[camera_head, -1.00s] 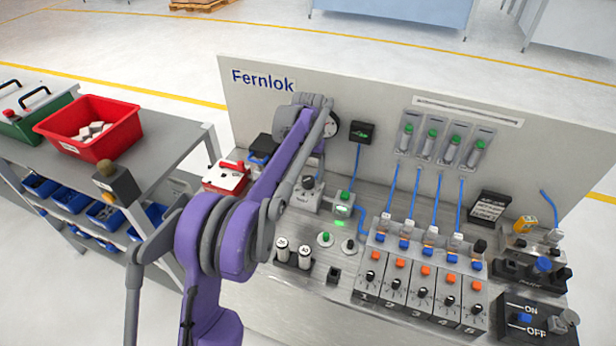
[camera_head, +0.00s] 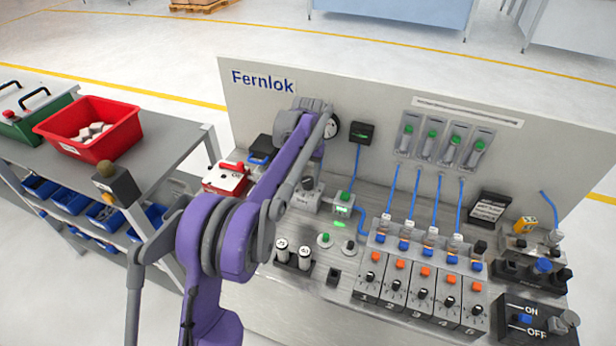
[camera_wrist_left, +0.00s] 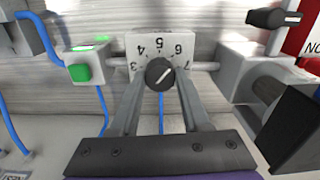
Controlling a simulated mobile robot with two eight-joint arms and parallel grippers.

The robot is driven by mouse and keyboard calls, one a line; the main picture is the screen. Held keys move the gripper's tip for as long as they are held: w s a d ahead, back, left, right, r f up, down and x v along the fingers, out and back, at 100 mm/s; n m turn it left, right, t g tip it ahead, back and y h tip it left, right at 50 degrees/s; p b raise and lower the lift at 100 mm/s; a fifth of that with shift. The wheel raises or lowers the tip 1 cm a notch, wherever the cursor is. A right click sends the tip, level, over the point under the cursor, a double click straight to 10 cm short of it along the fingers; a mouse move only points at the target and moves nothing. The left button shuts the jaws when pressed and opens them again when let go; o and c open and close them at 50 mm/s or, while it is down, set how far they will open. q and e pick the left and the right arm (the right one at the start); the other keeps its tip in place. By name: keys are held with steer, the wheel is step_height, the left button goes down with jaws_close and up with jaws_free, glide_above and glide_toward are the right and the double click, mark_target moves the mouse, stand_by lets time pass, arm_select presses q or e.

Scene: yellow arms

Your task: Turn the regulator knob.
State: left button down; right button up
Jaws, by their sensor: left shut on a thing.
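The regulator (camera_head: 303,200) is a small pale block with a dark knob (camera_head: 308,183), partly behind my purple arm in the head view. In the left wrist view the round black knob (camera_wrist_left: 159,73) sits before a white dial plate (camera_wrist_left: 150,42) numbered about 3 to 7. Its white pointer line slants between lower left and upper right. My left gripper (camera_wrist_left: 160,82) is shut on the knob, one finger on each side of it. In the head view the wrist and arm hide the fingers. My right gripper is not in view.
A green button block (camera_wrist_left: 83,68) with blue tubing stands left of the regulator in the wrist view, and a grey fitting (camera_wrist_left: 262,85) right of it.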

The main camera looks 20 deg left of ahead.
mark_target(308, 180)
arm_select(q)
steer(key=n, duration=0.4)
steer(key=shift+n, duration=0.4)
steer(key=shift+c, duration=1.9)
jaws_free()
steer(key=shift+r, duration=0.1)
step_height(308, 180, up, 11)
steer(key=shift+p, duration=0.45)
